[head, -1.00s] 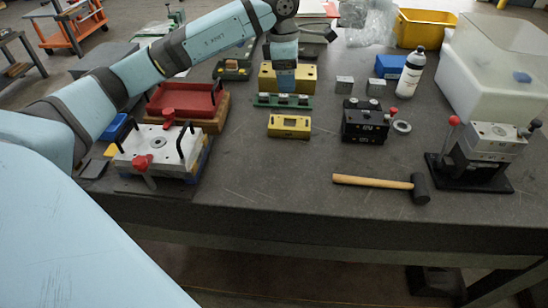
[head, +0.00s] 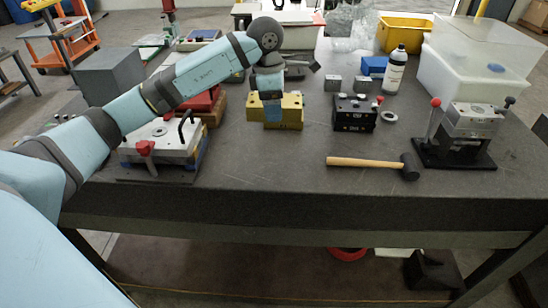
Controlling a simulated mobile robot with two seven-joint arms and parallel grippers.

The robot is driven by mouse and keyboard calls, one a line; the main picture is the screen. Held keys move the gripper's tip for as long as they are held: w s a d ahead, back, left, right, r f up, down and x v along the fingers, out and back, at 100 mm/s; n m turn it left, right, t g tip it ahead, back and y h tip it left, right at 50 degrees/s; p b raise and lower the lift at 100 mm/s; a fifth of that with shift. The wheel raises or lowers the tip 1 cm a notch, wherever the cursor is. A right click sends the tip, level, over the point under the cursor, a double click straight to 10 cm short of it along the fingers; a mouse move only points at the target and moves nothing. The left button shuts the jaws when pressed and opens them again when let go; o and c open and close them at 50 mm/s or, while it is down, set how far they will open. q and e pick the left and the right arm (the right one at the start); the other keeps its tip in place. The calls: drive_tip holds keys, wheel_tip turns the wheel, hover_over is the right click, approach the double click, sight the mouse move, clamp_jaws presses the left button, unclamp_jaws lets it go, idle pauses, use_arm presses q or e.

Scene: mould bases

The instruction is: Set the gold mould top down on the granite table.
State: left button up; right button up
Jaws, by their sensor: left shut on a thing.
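The gold mould top (head: 290,112) is a yellow block in the middle of the granite table (head: 270,168) in the head view. My left gripper (head: 268,92) comes down onto it from above and is shut on it. The fingertips are partly lost against the block. The block looks level. I cannot tell whether its underside touches the table or hangs a little above it. The green base with posts and the smaller gold block are hidden behind it or my arm. My right gripper is not in view.
A black mould block (head: 354,115) and a steel ring (head: 389,117) stand to the right. A mallet (head: 365,163) lies in front right. A white-topped fixture (head: 158,143) is at left, a black stand (head: 455,154) at right. The table's front strip is clear.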

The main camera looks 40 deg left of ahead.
use_arm(q)
hover_over(276, 162)
drive_tip(key=f, duration=1)
drive_tip(key=shift+s+a+f, duration=0.1)
drive_tip(key=shift+a+f, duration=0.1)
drive_tip(key=shift+f, duration=0.85)
wheel_tip(276, 162, down, 4)
drive_tip(key=shift+r, duration=0.15)
drive_tip(key=o, duration=1.5)
drive_tip(key=shift+c, duration=0.2)
drive_tip(key=shift+s, duration=0.1)
